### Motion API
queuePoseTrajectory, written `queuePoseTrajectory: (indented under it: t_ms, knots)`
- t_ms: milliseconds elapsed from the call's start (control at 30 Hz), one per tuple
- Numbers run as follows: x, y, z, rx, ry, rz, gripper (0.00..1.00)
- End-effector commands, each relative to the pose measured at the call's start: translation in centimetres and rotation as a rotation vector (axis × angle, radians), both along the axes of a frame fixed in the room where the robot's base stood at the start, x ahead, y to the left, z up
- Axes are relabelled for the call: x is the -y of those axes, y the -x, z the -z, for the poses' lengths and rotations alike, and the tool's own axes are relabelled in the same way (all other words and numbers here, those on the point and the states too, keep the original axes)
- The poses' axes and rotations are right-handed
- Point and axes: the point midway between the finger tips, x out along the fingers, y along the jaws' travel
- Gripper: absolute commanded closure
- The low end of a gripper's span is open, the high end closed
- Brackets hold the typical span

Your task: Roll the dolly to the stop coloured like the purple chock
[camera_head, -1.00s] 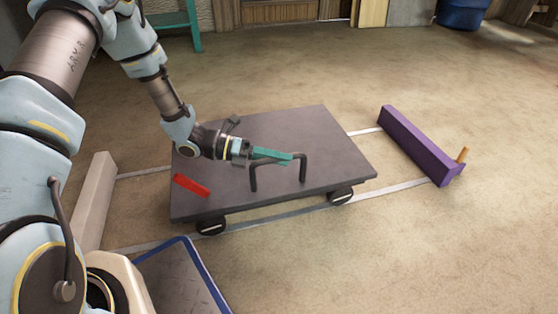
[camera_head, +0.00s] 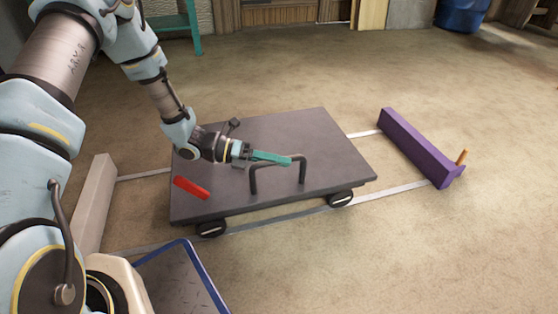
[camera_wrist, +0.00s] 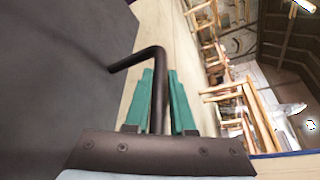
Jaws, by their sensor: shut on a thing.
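The dolly (camera_head: 275,135) is a flat dark grey platform on small black wheels, standing between two stops on the floor rails. Its black bar handle (camera_head: 304,170) stands up near the front edge. My gripper (camera_head: 274,158) is shut on this handle; in the wrist view the handle (camera_wrist: 157,65) passes between the teal fingers. A purple stop (camera_head: 415,147) lies across the rails on the right, clear of the dolly. A pale beige stop (camera_head: 95,200) stands at the left. A small red block (camera_head: 191,187) lies on the deck's left. I see no separate purple chock.
Two thin metal rails (camera_head: 400,188) run under the dolly between the stops. An orange peg (camera_head: 462,156) stands at the purple stop's near end. A blue-edged dark plate (camera_head: 182,280) is in front. The rails between dolly and purple stop are clear.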

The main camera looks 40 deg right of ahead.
Motion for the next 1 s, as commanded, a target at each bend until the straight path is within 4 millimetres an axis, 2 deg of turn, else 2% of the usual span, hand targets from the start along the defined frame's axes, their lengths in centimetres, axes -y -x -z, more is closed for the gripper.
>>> queuePoseTrajectory:
  t_ms: [833, 1000]
  knots:
    - [-0.02, -0.05, 0.03, 0.001, -0.001, -0.001, 1.0]
    - [0.79, 0.3, -0.12, 0.001, -0.001, -0.001, 1.0]
